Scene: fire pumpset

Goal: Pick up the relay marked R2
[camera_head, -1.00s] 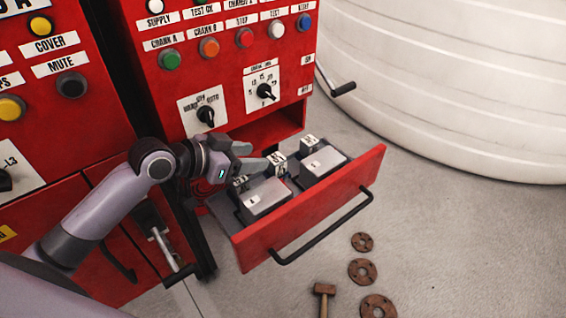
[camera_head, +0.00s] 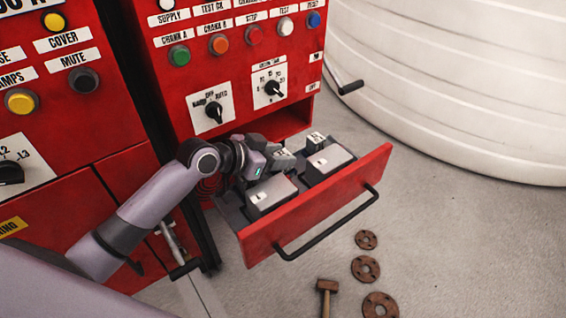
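The open red drawer (camera_head: 325,205) holds small light relays with dark markings and two larger silver boxes. One relay (camera_head: 315,139) stands at the back right of the drawer. My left gripper (camera_head: 278,156) is low over the back middle of the drawer, at the place of another relay that it mostly hides. I cannot tell whether its fingers are open or shut on that relay. The relay markings are too small to read, so I cannot tell which is R2. My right gripper is not in view.
The two silver boxes (camera_head: 270,195) (camera_head: 328,162) stand in the drawer in front of my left gripper. The red panel (camera_head: 235,75) with buttons and knobs rises behind. A black handle (camera_head: 330,228) crosses the drawer front. Rusty flanges (camera_head: 365,268) and a hammer (camera_head: 326,290) lie on the floor.

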